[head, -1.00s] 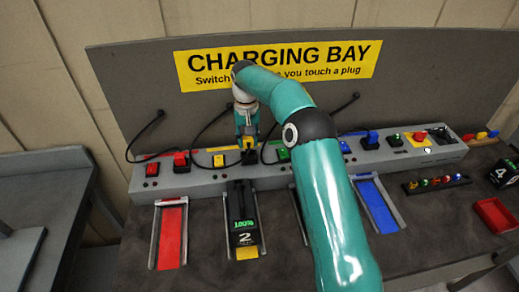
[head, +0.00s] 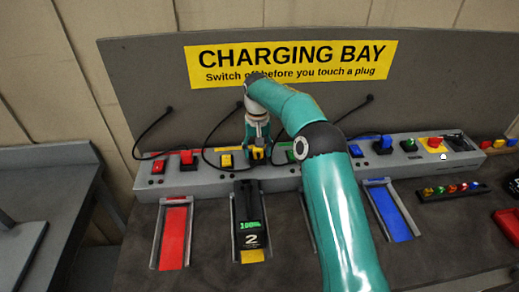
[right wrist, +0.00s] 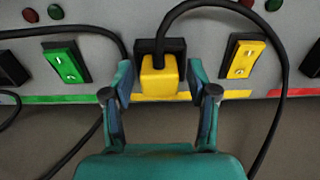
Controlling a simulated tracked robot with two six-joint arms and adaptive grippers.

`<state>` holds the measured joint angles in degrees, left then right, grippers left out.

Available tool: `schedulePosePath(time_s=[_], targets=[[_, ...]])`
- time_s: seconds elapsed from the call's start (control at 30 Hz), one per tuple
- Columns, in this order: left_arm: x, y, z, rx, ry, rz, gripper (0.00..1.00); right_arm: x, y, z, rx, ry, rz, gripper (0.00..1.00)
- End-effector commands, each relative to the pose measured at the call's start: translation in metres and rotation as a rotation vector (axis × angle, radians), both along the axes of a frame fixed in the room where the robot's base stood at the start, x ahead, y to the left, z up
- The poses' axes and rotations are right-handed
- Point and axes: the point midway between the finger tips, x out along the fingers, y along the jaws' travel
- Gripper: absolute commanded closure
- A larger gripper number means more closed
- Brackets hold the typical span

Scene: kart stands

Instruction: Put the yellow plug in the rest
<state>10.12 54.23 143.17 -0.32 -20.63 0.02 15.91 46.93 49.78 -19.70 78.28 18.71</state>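The yellow plug (right wrist: 159,77) sits upright against a black holder (right wrist: 147,46) on the grey console, with its black cable looping away from it. In the head view the plug is mostly hidden by my right gripper (head: 257,150). In the right wrist view my right gripper (right wrist: 161,75) has one finger on each side of the plug. Narrow gaps show between the fingertips and the plug, so it is open around it. My left gripper is in no view.
A yellow plate in a black frame (right wrist: 243,60) is beside the plug, and a green one (right wrist: 66,63) is on the other side. A black battery unit marked 2 (head: 250,218) stands in a bay in front. Cables loop close to my right gripper.

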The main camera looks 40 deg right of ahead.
Motion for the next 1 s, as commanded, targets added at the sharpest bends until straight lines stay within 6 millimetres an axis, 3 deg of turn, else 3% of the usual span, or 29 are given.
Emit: schedulePosePath(time_s=[0.27,0.43,0.7,1.0], targets=[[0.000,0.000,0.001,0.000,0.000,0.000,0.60,0.000,0.000,0.001,-0.001,-0.001,0.000,0.40],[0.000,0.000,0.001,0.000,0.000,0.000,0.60,0.001,0.000,0.014,-0.001,-0.003,0.000,0.40],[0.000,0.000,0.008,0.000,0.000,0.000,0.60,0.002,0.000,0.066,-0.001,-0.006,0.000,0.40],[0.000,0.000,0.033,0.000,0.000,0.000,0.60,0.001,0.000,0.116,-0.001,-0.001,0.000,0.40]])
